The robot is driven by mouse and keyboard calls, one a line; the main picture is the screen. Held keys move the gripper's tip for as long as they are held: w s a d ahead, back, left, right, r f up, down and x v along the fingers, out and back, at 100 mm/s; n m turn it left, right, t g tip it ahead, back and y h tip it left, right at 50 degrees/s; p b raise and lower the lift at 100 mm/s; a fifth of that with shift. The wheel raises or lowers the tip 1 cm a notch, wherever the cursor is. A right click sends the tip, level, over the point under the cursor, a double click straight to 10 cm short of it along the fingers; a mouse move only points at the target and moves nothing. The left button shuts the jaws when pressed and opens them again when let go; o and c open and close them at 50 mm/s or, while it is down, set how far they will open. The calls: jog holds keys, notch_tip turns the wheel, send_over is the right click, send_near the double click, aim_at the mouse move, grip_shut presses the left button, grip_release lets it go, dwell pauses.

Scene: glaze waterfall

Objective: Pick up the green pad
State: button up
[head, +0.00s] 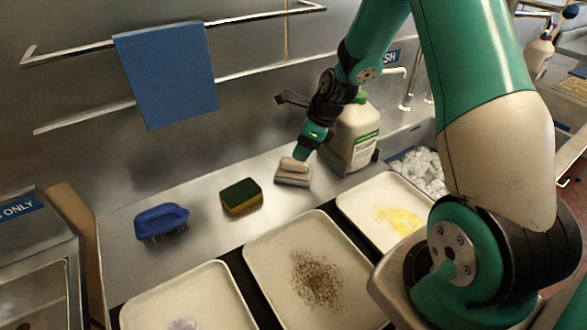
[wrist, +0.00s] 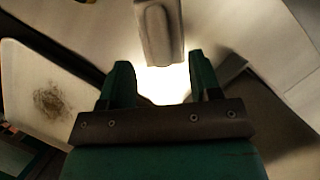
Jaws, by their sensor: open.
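The green pad (head: 241,193) is the dark green top of a yellow sponge block. In the head view it lies flat on the steel counter, between a blue brush and a grey block with a beige handle (head: 292,174). My gripper (head: 303,152) is to the right of the pad, close above the handled block, with nothing between its fingers. In the wrist view my gripper (wrist: 160,80) has its two fingers apart, and the handled block (wrist: 158,32) shows just beyond them. I cannot tell whether they touch. A small dark yellowish patch at that view's top edge is too cut off to identify.
The blue brush (head: 161,221) lies left of the sponge. A white jug (head: 352,138) stands behind my gripper. Trays line the front, one with brown specks (head: 265,240), one with yellow residue (head: 365,200). A blue cloth (head: 168,72) hangs on a rail above. Bare counter surrounds the sponge.

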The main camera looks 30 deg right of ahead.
aim_at(294, 161)
jog(key=shift+p+x, duration=1)
jog(key=shift+x, duration=2.05)
grip_shut()
jog(key=shift+r, duration=0.15)
notch_tip(294, 161, up, 10)
jog(key=shift+f+b, duration=0.1)
jog(key=shift+b, duration=0.95)
